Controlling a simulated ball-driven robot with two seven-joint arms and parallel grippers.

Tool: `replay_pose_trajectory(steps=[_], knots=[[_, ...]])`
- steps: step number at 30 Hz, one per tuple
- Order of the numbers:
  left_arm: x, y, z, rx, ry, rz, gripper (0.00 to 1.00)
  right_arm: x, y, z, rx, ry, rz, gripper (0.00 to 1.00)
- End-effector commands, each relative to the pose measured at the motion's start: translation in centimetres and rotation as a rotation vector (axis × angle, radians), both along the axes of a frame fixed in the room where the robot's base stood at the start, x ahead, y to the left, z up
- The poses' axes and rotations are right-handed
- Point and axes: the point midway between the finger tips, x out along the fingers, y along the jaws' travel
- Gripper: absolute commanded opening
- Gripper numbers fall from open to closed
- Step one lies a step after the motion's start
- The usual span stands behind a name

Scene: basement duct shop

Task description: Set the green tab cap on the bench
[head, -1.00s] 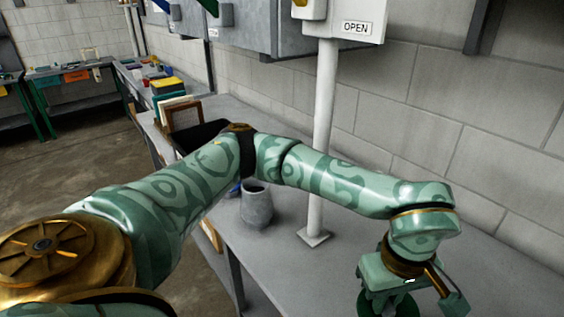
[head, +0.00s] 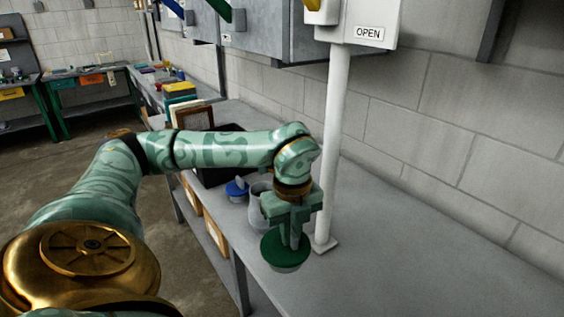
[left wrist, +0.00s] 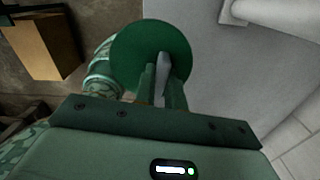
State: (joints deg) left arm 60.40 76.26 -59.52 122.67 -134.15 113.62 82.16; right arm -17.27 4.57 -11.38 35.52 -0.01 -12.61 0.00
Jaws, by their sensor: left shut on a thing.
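The green tab cap (head: 284,253) is a round dark green disc with an upright tab. My left gripper (head: 291,241) points down and is shut on the tab. In the left wrist view the cap (left wrist: 137,50) shows as a green disc, with the pale tab between the fingers (left wrist: 163,80). The cap is over the front part of the grey bench (head: 420,262), near its edge. I cannot tell whether its underside touches the bench. My right gripper is not in view.
A white post (head: 331,150) stands close to the right of my left gripper. A grey cup (head: 256,205) and a blue cap (head: 235,190) are just behind and left. A black bin (head: 213,176) lies farther back. The bench to the right is clear.

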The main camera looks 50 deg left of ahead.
Motion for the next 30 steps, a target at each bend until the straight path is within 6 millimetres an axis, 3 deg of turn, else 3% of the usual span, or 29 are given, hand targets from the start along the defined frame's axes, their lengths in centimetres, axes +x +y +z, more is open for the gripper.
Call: replay_pose_trajectory(steps=[3, 8, 11, 19, 24, 30], knots=[[-0.3, 1.0, 0.2, 0.0, -0.001, 0.14, 0.0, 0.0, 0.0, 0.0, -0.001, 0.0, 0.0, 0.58], [-0.3, 1.0, 0.2, -0.002, 0.0, 0.182, 0.0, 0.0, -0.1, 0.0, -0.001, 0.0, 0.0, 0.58], [0.4, -0.4, -0.4, -0.005, 0.0, 0.177, 0.0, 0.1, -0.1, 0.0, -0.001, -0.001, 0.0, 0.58], [4.0, -7.3, -3.8, -0.004, -0.001, 0.174, 0.0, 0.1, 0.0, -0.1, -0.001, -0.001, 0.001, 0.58], [5.2, -9.6, -7.5, -0.002, 0.003, 0.176, 0.0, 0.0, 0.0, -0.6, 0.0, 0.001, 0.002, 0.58], [5.9, -10.6, -8.9, -0.002, 0.0, 0.179, 0.0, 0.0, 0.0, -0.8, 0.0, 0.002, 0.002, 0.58]])
